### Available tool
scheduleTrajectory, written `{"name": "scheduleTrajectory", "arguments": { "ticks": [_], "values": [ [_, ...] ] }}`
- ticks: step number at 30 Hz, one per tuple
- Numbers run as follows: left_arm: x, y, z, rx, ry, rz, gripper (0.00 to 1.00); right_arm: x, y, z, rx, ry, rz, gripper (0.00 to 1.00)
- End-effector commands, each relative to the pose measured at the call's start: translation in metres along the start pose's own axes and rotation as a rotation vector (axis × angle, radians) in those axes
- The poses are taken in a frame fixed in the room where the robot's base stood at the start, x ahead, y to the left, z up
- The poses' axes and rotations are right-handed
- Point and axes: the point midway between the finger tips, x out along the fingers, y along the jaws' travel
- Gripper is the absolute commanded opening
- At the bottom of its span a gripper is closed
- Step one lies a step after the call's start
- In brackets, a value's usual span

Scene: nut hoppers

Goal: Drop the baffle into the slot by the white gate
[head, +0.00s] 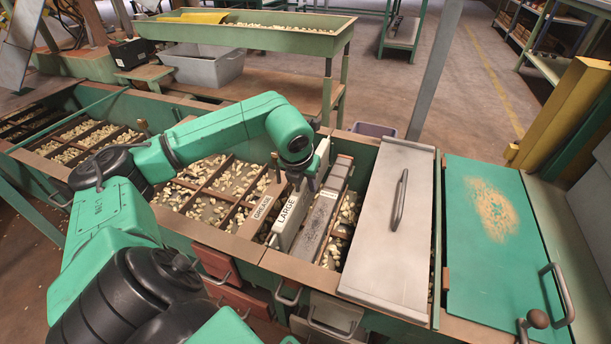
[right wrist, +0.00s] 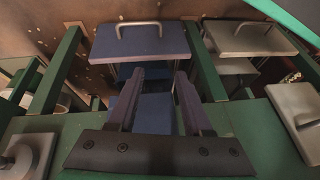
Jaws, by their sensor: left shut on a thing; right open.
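My left gripper (head: 300,182) points down over the hopper. It is shut at the top edge of a flat pale panel marked LARGE (head: 289,217), which I take for the baffle. The panel is upright and runs lengthwise across the hopper. Its lower edge is hidden, so I cannot tell whether it is seated in a slot. A grey bar with a dark, worn top (head: 319,217) lies close on its right. I cannot pick out a separate white gate. My right gripper (right wrist: 160,85) is open and empty in the right wrist view, above a blue drawer or lid with a handle (right wrist: 140,42).
A brown board marked GREASE (head: 261,209) is left of the panel. Divided bins of nuts (head: 210,190) lie further left. A grey lid with a handle (head: 393,225) and a green lid (head: 495,270) cover the right side. A green trough (head: 250,35) stands behind.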

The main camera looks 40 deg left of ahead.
Motion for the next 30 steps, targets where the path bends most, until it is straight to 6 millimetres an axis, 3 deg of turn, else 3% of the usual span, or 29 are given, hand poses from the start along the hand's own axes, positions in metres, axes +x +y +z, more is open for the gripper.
{"name": "scheduleTrajectory", "arguments": {
  "ticks": [12, 20, 21, 24, 30],
  "values": [
    [0.016, 0.0, -0.005, 0.0, -0.003, -0.001, 0.0, 0.013, 0.002, 0.006, 0.0, 0.0, 0.0, 0.5],
    [0.016, 0.0, -0.006, 0.0, -0.003, -0.001, 0.0, 0.013, 0.002, 0.006, 0.0, 0.0, 0.0, 0.5],
    [0.016, 0.0, -0.006, 0.0, -0.003, -0.001, 0.34, 0.013, 0.002, 0.006, 0.0, 0.0, 0.0, 0.5],
    [0.016, 0.0, -0.006, 0.0, -0.002, -0.001, 0.65, 0.013, 0.002, 0.006, 0.0, 0.0, 0.0, 0.5],
    [0.017, 0.0, -0.007, 0.0, 0.001, -0.001, 0.65, 0.013, 0.002, 0.006, 0.0, 0.0, 0.0, 0.5]
  ]
}}
